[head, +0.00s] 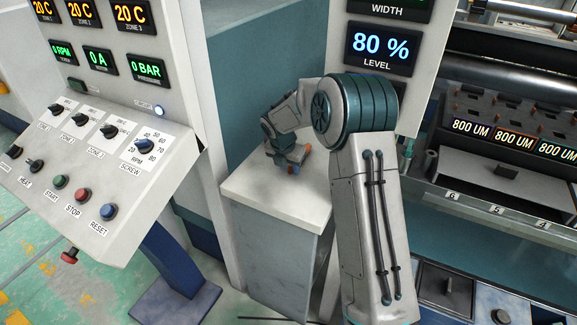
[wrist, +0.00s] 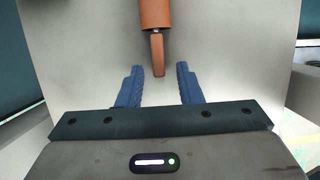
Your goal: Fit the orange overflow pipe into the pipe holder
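The orange overflow pipe (wrist: 156,14) is at the top middle of the wrist view, over the pale top of a cabinet. Its thinner end (wrist: 157,55) points toward my gripper (wrist: 159,70). My gripper is open, its two blue fingers apart, with the pipe's thin end just ahead of and between the fingertips. I see no contact. The pipe's far end is cut off by the frame. In the head view my gripper (head: 284,163) is low over the cabinet top, and a small orange bit (head: 295,168) shows beside it. I cannot make out the pipe holder.
The white cabinet top (head: 262,205) is bare toward its front. A control panel (head: 85,150) with knobs and buttons stands at the left. A display column (head: 385,20) reading 80 % rises behind my arm. Machinery with rollers (head: 510,75) is at the right.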

